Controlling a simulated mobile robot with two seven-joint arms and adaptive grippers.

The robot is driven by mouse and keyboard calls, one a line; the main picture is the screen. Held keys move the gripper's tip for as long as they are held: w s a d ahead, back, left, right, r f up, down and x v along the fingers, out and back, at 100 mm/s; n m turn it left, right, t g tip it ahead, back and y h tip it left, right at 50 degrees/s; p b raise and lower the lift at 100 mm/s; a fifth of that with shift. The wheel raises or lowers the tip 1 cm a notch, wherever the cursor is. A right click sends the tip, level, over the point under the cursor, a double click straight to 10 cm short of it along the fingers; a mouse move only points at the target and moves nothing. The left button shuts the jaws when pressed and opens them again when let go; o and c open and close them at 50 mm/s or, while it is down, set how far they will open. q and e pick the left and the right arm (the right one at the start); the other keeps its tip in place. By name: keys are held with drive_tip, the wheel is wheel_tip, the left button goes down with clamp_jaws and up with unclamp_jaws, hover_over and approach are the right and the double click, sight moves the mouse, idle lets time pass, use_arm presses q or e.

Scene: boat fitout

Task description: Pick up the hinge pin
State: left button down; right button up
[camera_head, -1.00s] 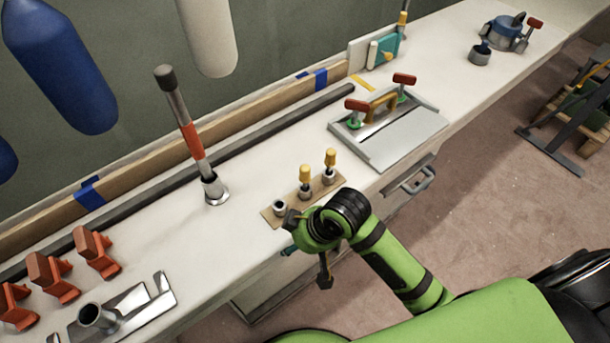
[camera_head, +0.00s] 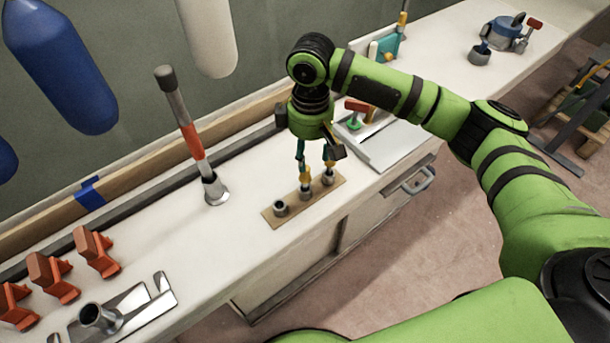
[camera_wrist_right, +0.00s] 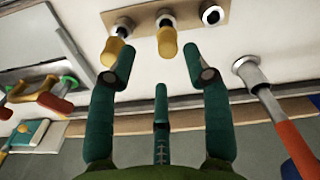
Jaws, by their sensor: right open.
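Two yellow-topped hinge pins stand in metal sockets on a small brown board (camera_head: 270,218). The nearer pin (camera_head: 306,174) and the far pin (camera_head: 329,168) are partly hidden by my right gripper (camera_head: 316,158), which hangs just above them with fingers down. In the right wrist view, the middle pin (camera_wrist_right: 167,40) lies ahead between the open fingers of my gripper (camera_wrist_right: 157,65). The other pin (camera_wrist_right: 118,48) is just beyond the left fingertip; contact cannot be told. The third socket (camera_head: 279,208) is empty. My left gripper is not in view.
An orange-banded rod (camera_head: 190,140) stands in a flanged socket left of the board. A metal tray with red-handled clamps (camera_head: 357,107) lies right, partly behind my arm. Orange brackets (camera_head: 96,252) and a steel plate (camera_head: 130,310) lie front left. The bench's front edge is near the board.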

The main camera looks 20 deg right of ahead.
sight(305, 183)
drive_tip(key=f, duration=0.4)
drive_tip(key=a+f, duration=0.1)
drive_tip(key=f, duration=0.1)
drive_tip(key=shift+w+p, duration=0.1)
drive_tip(key=shift+p, duration=0.3)
clamp_jaws()
